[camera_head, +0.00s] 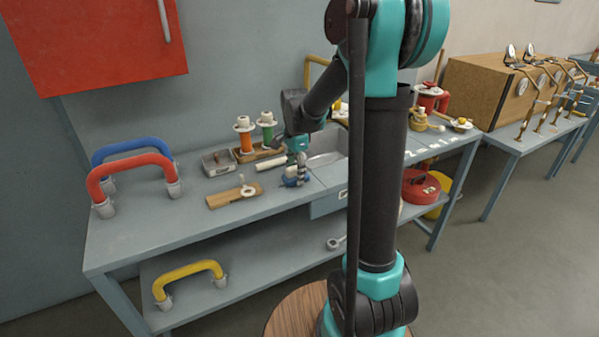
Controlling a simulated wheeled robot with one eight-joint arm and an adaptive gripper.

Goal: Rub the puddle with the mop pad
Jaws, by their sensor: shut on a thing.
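My gripper (296,166) is small in the head view, low over the middle of the grey workbench (150,235). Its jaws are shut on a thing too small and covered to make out. I cannot pick out the mop pad for certain. A blue and dark item (296,180) is at or just below the jaws, and I cannot tell if they touch. A pale cylinder (270,163) lies just left of the jaws. A pale, shiny patch (324,159) shows right of the gripper; I cannot tell if it is the puddle. My arm hides part of the bench there.
A wooden board (225,198), a grey tray (217,166) and orange and green spools (254,135) are left of the gripper. Red and blue handles (130,162) stand at the left end. A red canister (432,100) stands behind my arm. Bare bench lies at front left.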

